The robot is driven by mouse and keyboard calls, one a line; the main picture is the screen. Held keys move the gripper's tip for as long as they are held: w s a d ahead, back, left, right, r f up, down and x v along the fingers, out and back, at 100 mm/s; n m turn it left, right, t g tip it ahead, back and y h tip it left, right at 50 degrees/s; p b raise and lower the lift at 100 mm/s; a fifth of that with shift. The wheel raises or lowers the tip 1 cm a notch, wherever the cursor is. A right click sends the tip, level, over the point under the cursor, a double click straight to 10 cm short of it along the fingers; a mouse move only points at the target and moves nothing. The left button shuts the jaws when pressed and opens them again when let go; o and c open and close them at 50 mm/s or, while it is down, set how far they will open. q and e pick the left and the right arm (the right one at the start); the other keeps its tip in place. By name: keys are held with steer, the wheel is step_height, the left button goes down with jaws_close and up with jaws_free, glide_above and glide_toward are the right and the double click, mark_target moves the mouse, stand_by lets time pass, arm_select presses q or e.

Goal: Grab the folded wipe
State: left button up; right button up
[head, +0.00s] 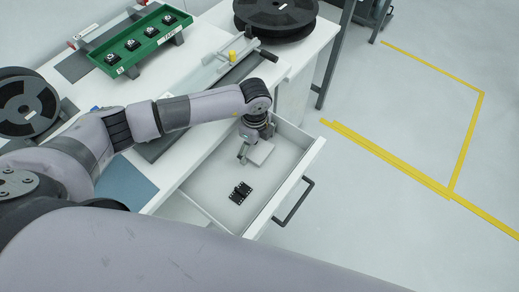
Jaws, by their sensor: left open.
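The folded wipe (261,153) is a small pale grey square in the open white drawer (290,193), toward its back. My left gripper (247,153) reaches down into the drawer, with its fingers open at the wipe's left edge. I cannot tell whether they touch it. The gripper's wrist hides the area just behind the wipe. My right gripper is out of view.
Black chip-like parts (240,192) lie in the drawer's front left. The drawer's handle (293,203) faces the open floor. A green tray (138,42) with several black parts and black reels (276,15) stand on the bench.

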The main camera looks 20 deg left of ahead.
arm_select(q)
steer(key=shift+c, duration=0.3)
steer(key=c, duration=0.8)
